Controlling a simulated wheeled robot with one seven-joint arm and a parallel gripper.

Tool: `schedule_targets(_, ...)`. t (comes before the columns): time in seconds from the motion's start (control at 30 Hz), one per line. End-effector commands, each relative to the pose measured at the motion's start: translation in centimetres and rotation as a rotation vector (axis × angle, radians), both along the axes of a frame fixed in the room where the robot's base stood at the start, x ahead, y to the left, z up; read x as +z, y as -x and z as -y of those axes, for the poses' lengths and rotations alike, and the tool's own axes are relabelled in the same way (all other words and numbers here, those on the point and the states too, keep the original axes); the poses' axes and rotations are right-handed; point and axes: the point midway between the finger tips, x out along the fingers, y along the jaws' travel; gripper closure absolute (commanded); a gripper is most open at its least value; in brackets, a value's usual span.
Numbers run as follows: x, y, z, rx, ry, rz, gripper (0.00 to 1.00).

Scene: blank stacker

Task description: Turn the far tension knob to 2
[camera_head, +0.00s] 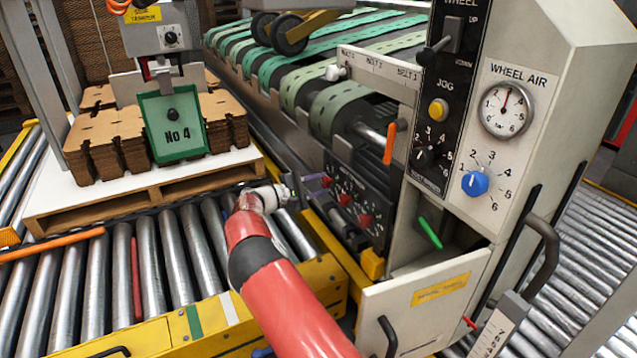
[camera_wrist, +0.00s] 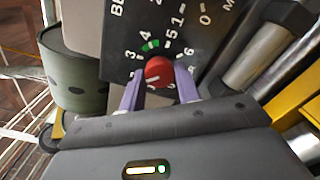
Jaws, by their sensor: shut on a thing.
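The far tension knob is a red round knob (camera_wrist: 158,72) on a black panel with white numbers in the wrist view. The numbers 3, 4, 5 and 6 show around its upper side, with a green mark near 4. A pale line on the knob points left; I cannot tell its exact number. My gripper (camera_wrist: 159,90) has its purple fingers on both sides of this knob and is shut on it. In the head view my gripper (camera_head: 318,184) is at the far end of the black knob panel (camera_head: 352,181); its fingers partly hide the far knob.
Two nearer red knobs (camera_head: 364,219) sit along the same panel. A grey control cabinet (camera_head: 545,100) with a blue knob (camera_head: 475,184) stands to the right. Green belts (camera_head: 340,105) lie behind. A pallet (camera_head: 150,180) of cardboard rests on rollers at left.

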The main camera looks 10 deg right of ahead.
Motion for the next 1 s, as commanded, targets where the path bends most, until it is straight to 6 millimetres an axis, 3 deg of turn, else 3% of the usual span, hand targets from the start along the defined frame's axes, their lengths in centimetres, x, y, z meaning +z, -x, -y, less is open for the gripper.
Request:
schedule_targets(0.7,-0.07,-0.07,-0.07,0.004,0.023,-0.077,0.9)
schedule_targets(0.73,-0.07,-0.07,-0.07,0.004,0.023,-0.077,0.66)
schedule_targets(0.9,-0.06,-0.04,-0.05,0.002,0.024,-0.075,0.46)
schedule_targets(1.0,-0.05,-0.03,-0.03,0.002,0.024,-0.075,0.46)
